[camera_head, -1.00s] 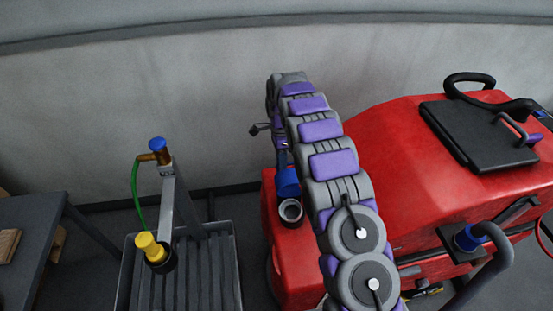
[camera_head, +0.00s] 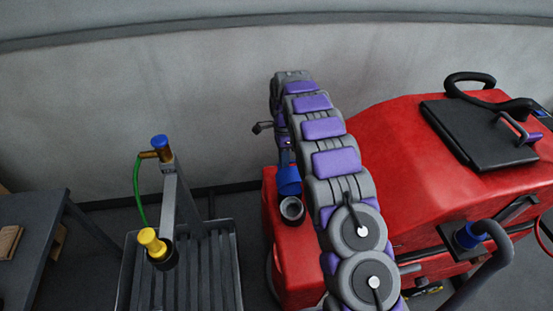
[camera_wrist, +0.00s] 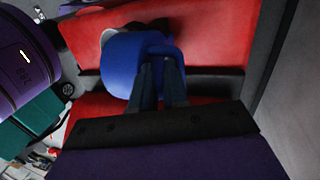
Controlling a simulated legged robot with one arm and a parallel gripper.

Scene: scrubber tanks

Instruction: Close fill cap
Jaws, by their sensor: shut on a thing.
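The blue fill cap (camera_head: 289,181) is just behind the round dark fill opening (camera_head: 292,209) at the left end of the red scrubber tank (camera_head: 400,135). The opening's mouth shows uncovered. In the wrist view the blue cap (camera_wrist: 128,65) fills the upper middle, and the dark fingers of my gripper (camera_wrist: 160,82) are shut on it. The red tank surface (camera_wrist: 215,35) lies behind the cap. In the head view my arm hides much of the tank, and the fingertips are hard to make out.
A grey slatted stand (camera_head: 190,265) with a yellow cap (camera_head: 151,242), a blue-topped tap (camera_head: 160,143) and a green hose (camera_head: 136,190) is at left. A dark table (camera_head: 35,235) is further left. A grey wall (camera_head: 150,90) stands behind.

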